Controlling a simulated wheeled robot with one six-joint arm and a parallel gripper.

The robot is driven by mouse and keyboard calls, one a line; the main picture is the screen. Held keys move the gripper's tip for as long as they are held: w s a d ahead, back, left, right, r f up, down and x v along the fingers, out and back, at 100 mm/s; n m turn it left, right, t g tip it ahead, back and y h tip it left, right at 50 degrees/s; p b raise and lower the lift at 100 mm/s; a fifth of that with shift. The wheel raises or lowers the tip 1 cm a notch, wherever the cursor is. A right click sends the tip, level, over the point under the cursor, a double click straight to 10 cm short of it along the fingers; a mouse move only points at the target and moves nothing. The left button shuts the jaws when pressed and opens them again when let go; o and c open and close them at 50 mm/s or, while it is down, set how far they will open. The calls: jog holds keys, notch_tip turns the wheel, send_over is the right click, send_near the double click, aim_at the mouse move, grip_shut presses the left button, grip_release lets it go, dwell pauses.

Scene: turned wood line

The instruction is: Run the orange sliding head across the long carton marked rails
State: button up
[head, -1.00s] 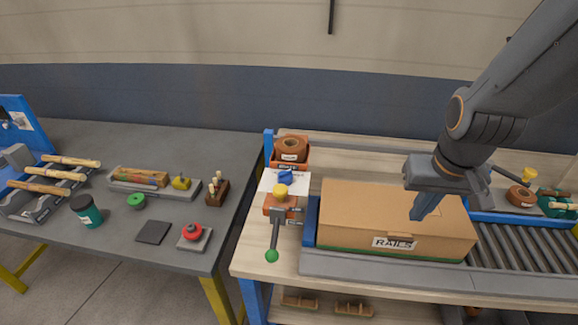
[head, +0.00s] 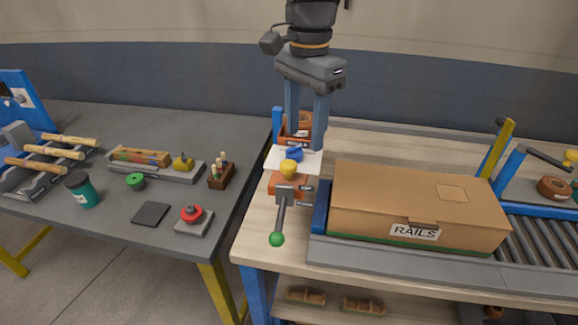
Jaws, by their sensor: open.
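The long brown carton (head: 415,205) lies on the line at the right, its label reading RAILS on the near side. The orange sliding head (head: 283,186) sits just left of the carton, beyond a blue upright plate (head: 320,208). It has a yellow knob (head: 288,168) on top and a grey lever ending in a green ball (head: 277,239) toward me. My gripper (head: 306,140) points down with its two blue-grey fingers apart and empty. In the picture its fingertips are just above and behind the yellow knob; I cannot tell the exact height gap.
A brown roll in an orange holder (head: 285,136) stands behind the head, partly hidden by my fingers. A blue piece (head: 293,154) lies on white paper. Grey rollers (head: 540,240) and a blue and yellow post (head: 497,150) are at right. A grey bench (head: 120,225) stands left.

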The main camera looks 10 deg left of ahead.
aim_at(288, 164)
jog(key=a, duration=0.3)
jog(key=shift+s+r+m, duration=0.35)
jog(key=shift+s+m, duration=0.05)
jog(key=shift+a+f, duration=0.1)
notch_tip(288, 164, down, 7)
jog(key=shift+f+p, duration=0.2)
jog(key=shift+p, duration=0.65)
jog(key=shift+c, duration=0.4)
grip_shut()
